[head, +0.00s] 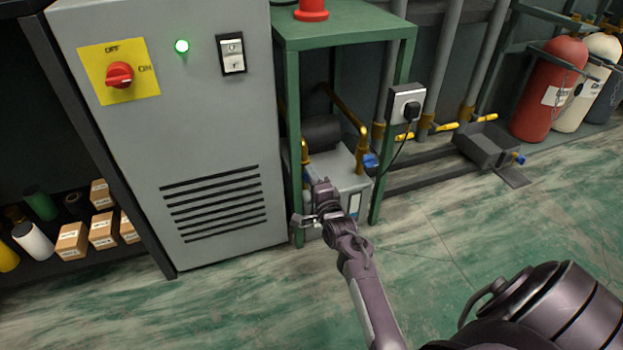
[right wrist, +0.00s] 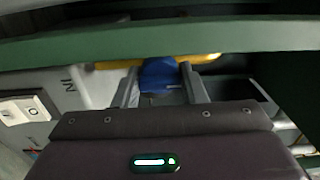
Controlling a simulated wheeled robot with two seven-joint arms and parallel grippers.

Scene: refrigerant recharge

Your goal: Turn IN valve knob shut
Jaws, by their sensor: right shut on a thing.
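In the right wrist view, a blue valve knob (right wrist: 160,76) sits between the two fingers of my right gripper (right wrist: 160,78), which is shut on it. An "IN" label (right wrist: 68,78) shows on the pale housing to its left. In the head view my right gripper (head: 323,188) is at the left front of the grey recovery unit (head: 352,186), under the left brass fitting (head: 305,155), and hides the held knob. A second blue knob (head: 370,162) shows at the unit's right, apart from my gripper. My left gripper is out of view.
A green metal stand (head: 345,28) surrounds the unit; its leg and rail pass close to my right gripper. A grey cabinet (head: 215,140) with a red switch (head: 120,75) stands to the left. The green floor (head: 440,220) in front is largely clear.

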